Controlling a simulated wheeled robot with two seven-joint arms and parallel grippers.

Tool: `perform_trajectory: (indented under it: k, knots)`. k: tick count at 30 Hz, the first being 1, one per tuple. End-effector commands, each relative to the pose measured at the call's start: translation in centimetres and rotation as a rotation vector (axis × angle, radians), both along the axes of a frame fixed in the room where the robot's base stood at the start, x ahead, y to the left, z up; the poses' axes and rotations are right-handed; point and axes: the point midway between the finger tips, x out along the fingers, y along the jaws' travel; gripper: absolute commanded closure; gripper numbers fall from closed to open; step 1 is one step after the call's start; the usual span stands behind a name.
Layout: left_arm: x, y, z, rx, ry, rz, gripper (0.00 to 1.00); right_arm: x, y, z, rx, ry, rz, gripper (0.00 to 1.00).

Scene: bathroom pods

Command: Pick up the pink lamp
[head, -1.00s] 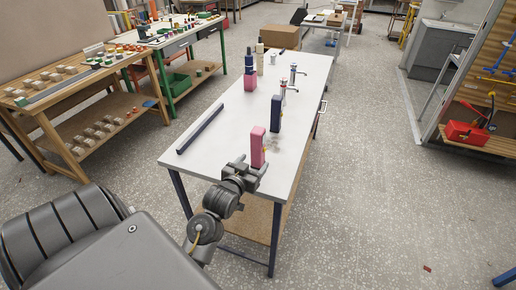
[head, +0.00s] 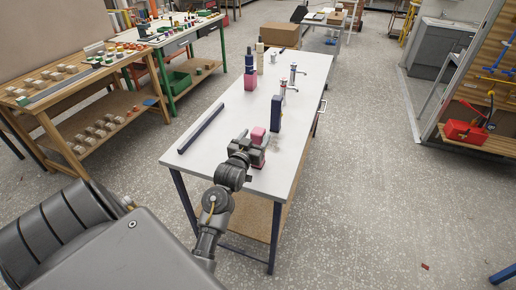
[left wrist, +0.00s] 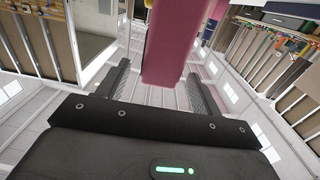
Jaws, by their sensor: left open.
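The pink lamp (head: 258,134) stands near the front end of the white table (head: 226,124). In the left wrist view the pink lamp (left wrist: 172,40) rises between the two fingers of my left gripper (left wrist: 158,76). The fingers are open, with a gap showing at each side of the lamp. My right gripper is not in view.
A tall dark blue block (head: 276,113) stands just behind the lamp. A dark bar (head: 201,128) lies along the table's left side. The table's front left is clear.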

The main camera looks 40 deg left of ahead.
Motion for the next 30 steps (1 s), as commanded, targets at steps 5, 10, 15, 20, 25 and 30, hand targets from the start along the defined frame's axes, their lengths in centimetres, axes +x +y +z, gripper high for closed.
perform_trajectory:
  k: [5, 10, 15, 20, 25, 30]
  knots:
    - [2.6, 0.9, 0.6, -0.002, -0.001, 0.001, 0.35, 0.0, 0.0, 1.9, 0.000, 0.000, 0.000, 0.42]
    - [4.2, 1.4, 0.3, -0.001, -0.001, 0.000, 0.35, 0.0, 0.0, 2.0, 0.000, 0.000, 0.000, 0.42]
    - [4.4, 1.4, 0.1, 0.000, -0.001, 0.000, 0.35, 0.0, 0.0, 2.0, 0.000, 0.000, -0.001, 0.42]
    - [4.4, 1.4, 0.1, 0.000, -0.001, 0.000, 0.44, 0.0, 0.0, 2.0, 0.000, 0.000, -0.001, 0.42]
    - [4.3, 1.4, 0.1, 0.000, -0.001, 0.000, 0.66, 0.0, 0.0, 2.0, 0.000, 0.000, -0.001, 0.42]
    - [4.3, 1.4, 0.1, 0.000, 0.000, 0.000, 0.88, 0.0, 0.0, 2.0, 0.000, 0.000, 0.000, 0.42]
